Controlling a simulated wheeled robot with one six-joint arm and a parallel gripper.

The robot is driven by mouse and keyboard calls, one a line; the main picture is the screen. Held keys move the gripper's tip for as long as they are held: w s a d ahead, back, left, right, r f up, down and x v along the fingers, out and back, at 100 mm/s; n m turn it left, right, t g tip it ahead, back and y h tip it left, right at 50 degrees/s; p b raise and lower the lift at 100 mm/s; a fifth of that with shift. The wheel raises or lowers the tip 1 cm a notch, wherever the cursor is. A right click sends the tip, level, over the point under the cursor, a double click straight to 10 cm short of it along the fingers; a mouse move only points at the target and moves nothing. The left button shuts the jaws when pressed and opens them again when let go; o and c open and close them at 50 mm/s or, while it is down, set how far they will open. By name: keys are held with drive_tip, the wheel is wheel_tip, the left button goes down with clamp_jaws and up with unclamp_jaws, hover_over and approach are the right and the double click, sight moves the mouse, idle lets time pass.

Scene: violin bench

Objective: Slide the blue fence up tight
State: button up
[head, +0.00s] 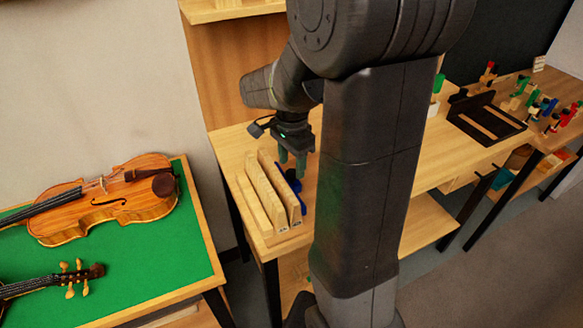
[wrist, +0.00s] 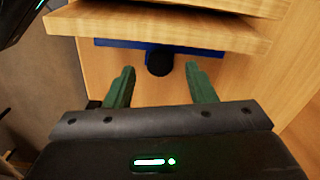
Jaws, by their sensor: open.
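The blue fence (head: 291,184) stands on the bench beside the upright wooden boards (head: 263,196), on their right side. In the wrist view the blue fence (wrist: 193,49) shows as a strip along the boards, with a dark round knob (wrist: 160,63) at its middle. My gripper (head: 291,165) is just above the fence in the head view. In the wrist view my gripper (wrist: 160,85) is open, with one green finger on each side of the knob and nothing held. Whether the fence touches the nearest board is hidden.
A table with a green top (head: 150,262) holds a violin (head: 105,205) at the left. A black tray (head: 487,120) and several coloured clamps stand at the far right. My own arm hides the bench's middle.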

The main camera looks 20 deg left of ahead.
drive_tip(key=shift+f, duration=1.1)
clamp_jaws()
drive_tip(key=shift+r, duration=0.1)
drive_tip(key=shift+s, duration=0.1)
unclamp_jaws()
